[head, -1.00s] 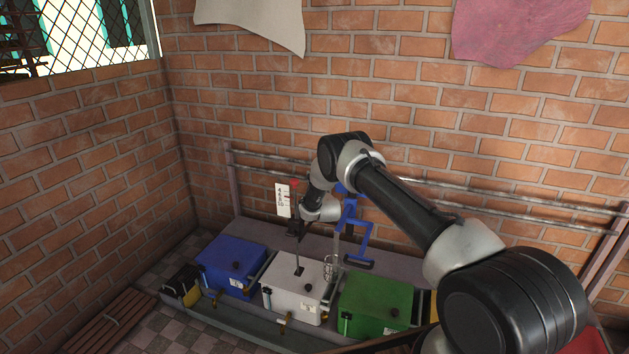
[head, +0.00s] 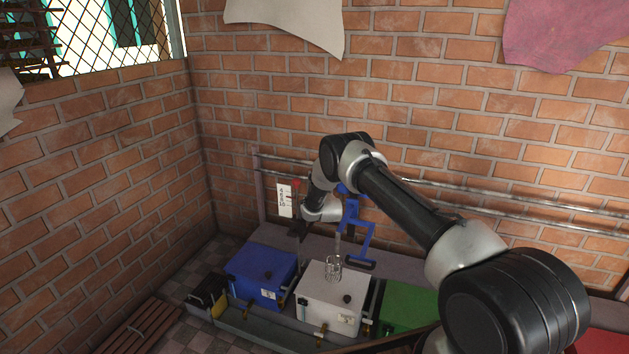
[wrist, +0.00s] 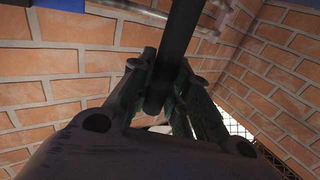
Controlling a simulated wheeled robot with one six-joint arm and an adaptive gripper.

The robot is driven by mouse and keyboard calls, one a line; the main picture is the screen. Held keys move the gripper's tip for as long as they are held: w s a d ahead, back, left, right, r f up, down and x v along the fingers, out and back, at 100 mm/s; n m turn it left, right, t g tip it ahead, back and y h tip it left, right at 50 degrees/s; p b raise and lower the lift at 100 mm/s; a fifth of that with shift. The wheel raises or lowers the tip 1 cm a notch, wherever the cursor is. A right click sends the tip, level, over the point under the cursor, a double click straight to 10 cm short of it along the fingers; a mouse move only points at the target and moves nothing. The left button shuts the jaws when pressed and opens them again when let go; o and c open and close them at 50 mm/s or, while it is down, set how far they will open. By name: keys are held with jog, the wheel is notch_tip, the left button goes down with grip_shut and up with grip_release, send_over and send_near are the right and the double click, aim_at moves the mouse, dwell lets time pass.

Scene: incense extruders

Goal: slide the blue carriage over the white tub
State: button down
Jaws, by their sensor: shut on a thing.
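The blue carriage (head: 352,222) hangs from the rails behind my arm, partly hidden by it. A wire whisk (head: 333,268) hangs from it, in the picture over the back part of the white tub (head: 335,298). I cannot tell their exact depth. My gripper (head: 299,230) is left of the blue frame, small and dark in the head view. In the wrist view my gripper (wrist: 163,95) is shut on a dark bar (wrist: 178,45), with a blue part (wrist: 60,4) at the top left.
A blue tub (head: 260,272) stands left of the white tub and a green tub (head: 408,304) right of it. Metal rails (head: 480,195) run along the brick wall. A white card (head: 285,200) and a red-topped post stand by my gripper. A wooden slatted board (head: 140,330) lies front left.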

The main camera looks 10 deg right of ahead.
jog(key=c, duration=1.3)
grip_release()
jog(key=shift+s, duration=0.1)
jog(key=s, duration=1.1)
jog(key=shift+s, duration=0.4)
jog(key=shift+f, duration=0.15)
